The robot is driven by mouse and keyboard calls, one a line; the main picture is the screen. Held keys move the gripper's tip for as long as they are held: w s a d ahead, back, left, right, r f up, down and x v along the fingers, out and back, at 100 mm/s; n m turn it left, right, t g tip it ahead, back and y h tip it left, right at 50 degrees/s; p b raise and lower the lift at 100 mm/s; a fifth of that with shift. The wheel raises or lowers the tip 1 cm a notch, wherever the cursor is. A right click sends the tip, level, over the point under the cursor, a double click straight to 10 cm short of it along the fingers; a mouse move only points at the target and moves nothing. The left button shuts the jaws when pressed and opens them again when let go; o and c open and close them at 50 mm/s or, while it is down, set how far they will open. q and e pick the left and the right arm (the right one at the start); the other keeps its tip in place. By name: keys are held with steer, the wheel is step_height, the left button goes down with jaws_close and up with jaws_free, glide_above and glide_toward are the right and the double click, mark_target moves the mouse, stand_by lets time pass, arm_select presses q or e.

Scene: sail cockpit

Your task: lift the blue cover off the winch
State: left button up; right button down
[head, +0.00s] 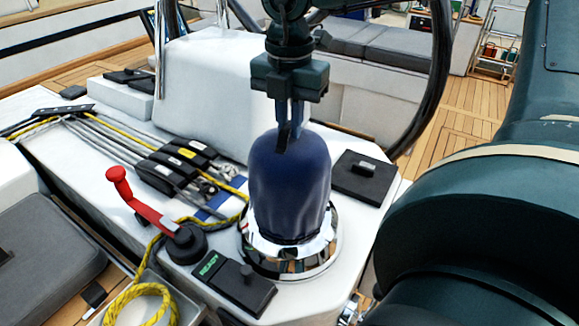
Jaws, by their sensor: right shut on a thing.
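The blue cover (290,190) sits over the winch (262,243) in the middle of the head view. The winch's chrome base shows below the cover's lower edge; the rest of the winch is hidden under the cover. My right gripper (288,140) points down from above, with its fingertips at the top of the cover. It is shut on the cover's top. The cover looks upright. My left gripper is not in the view.
A red-handled crank (140,200) stands left of the winch. A black panel (235,285) marked READY lies in front. Rope clutches (175,165) with several lines are to the left, and a coiled yellow rope (140,303) lies at lower left. A black plate (364,175) is at right.

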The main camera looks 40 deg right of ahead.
steer(key=shift+r, duration=0.1)
steer(key=shift+r+p, duration=1)
steer(key=shift+r, duration=1.15)
steer(key=shift+r+p, duration=1.1)
steer(key=shift+r, duration=0.9)
steer(key=shift+r+p, duration=1.2)
steer(key=shift+r, duration=1)
steer(key=shift+r+p, duration=1.3)
steer(key=shift+r, duration=0.75)
